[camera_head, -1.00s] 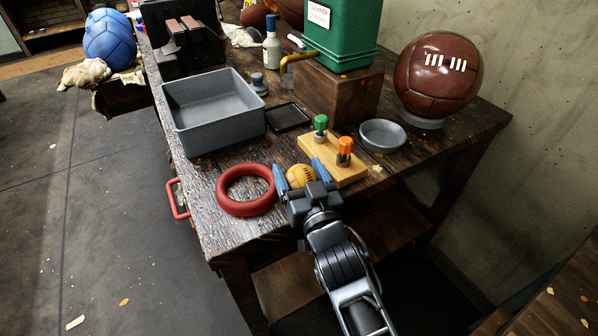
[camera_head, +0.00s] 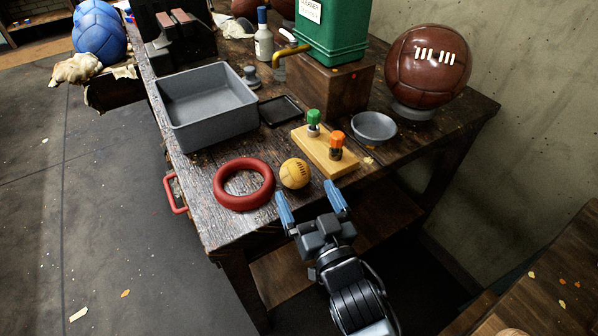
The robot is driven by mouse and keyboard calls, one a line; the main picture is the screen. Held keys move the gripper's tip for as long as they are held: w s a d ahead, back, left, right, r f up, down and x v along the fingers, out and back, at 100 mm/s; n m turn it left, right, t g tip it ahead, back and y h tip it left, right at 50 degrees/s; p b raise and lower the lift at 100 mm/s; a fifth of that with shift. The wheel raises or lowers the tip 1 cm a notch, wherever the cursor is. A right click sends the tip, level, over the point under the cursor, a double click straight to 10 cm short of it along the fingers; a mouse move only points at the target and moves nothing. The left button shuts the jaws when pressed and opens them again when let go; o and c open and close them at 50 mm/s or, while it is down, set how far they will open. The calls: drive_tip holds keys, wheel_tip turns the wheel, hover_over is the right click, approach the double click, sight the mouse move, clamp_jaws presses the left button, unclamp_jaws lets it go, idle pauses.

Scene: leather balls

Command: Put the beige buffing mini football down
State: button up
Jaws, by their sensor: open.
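The beige mini football (camera_head: 295,173) rests on the dark wooden workbench (camera_head: 215,229), between a red ring and a wooden block. It is fully visible and nothing holds it. My gripper (camera_head: 312,204) is open and empty, with its two blue-tipped fingers spread apart. It is at the bench's front edge, on the near side of the ball and apart from it.
The red ring (camera_head: 221,193) lies left of the ball. The wooden block (camera_head: 318,156) with green- and orange-topped bottles stands right. A grey bin (camera_head: 208,130), black tray (camera_head: 281,110), grey bowl (camera_head: 374,127) and large brown ball (camera_head: 428,75) are farther back.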

drive_tip(key=v, duration=0.3)
drive_tip(key=shift+s+d, duration=0.15)
drive_tip(key=shift+s, duration=0.1)
drive_tip(key=s+d+m+h, duration=0.1)
drive_tip(key=s+d+h, duration=0.1)
drive_tip(key=s+d, duration=0.4)
drive_tip(key=s+d+r+m+g+h, duration=0.1)
drive_tip(key=s+d, duration=0.5)
drive_tip(key=s, duration=0.7)
drive_tip(key=s+d+h, duration=0.3)
drive_tip(key=s+d, duration=0.3)
drive_tip(key=s, duration=0.3)
drive_tip(key=shift+s+r+m, duration=0.3)
drive_tip(key=shift+r+m, duration=0.05)
drive_tip(key=shift+m, duration=0.05)
drive_tip(key=shift+m+g+h, duration=0.4)
drive_tip(key=shift+g+h, duration=0.4)
drive_tip(key=shift+h, duration=0.1)
drive_tip(key=s+r, duration=0.2)
drive_tip(key=s+d+r, duration=0.1)
drive_tip(key=s+r, duration=0.1)
drive_tip(key=s+d+r, duration=0.1)
drive_tip(key=s+r, duration=0.1)
drive_tip(key=s, duration=0.1)
drive_tip(key=shift+d, duration=0.2)
